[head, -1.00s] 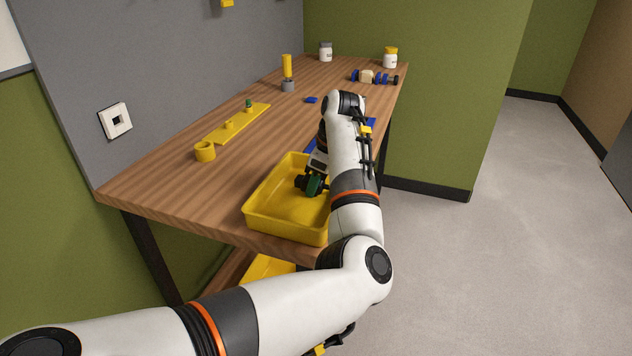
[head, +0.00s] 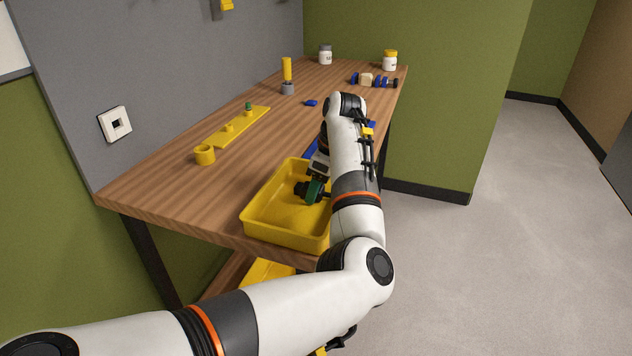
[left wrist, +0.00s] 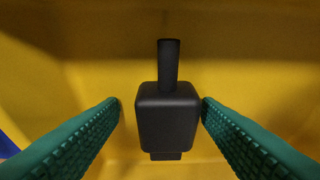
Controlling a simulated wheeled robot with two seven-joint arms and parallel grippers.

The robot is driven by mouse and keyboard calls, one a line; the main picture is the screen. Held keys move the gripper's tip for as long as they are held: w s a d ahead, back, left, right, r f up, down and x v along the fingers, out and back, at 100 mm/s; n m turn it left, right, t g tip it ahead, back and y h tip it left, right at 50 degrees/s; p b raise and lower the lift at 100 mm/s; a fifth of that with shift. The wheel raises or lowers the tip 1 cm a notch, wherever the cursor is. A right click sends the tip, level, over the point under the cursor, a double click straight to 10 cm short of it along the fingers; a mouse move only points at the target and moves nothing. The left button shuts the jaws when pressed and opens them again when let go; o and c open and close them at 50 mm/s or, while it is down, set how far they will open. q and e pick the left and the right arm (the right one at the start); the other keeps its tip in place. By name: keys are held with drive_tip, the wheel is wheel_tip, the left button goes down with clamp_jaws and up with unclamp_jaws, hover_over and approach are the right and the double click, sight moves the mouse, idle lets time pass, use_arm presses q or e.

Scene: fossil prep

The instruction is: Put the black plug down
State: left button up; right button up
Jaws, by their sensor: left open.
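The black plug (left wrist: 168,118) is a dark block with a round stem, seen in the left wrist view against the yellow tray (left wrist: 85,85). My left gripper (left wrist: 161,103) is open, with one green ridged finger on each side of the plug. A narrow gap shows at the left finger; the right fingertip is very close to the plug, and I cannot tell if it touches. In the head view my left gripper (head: 312,190) is low inside the yellow tray (head: 258,228) at the table's near end, and the plug is hard to tell from the dark gripper parts.
The table's middle is mostly clear.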

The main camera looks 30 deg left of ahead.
use_arm(q)
drive_tip(key=s+v, duration=0.1)
drive_tip(key=v, duration=1)
drive_tip(key=shift+w+r, duration=0.2)
drive_tip(key=shift+w, duration=0.3)
